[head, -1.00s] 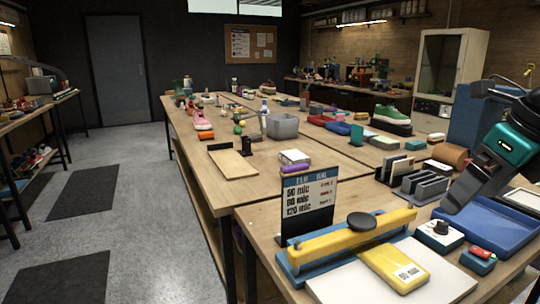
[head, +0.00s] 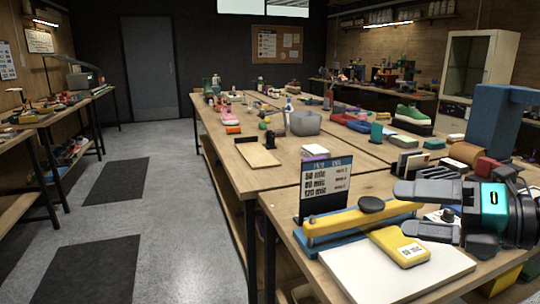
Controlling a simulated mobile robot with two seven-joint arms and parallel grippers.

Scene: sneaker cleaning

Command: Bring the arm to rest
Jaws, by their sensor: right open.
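My right gripper (head: 412,211) reaches in from the right edge over the near bench, its two grey fingers pointing left and spread apart. My left gripper is out of view.
A yellow packet (head: 399,246) lies on a white board (head: 360,278) in front of the sealer. A blue upright block (head: 494,124) rises behind my right gripper.

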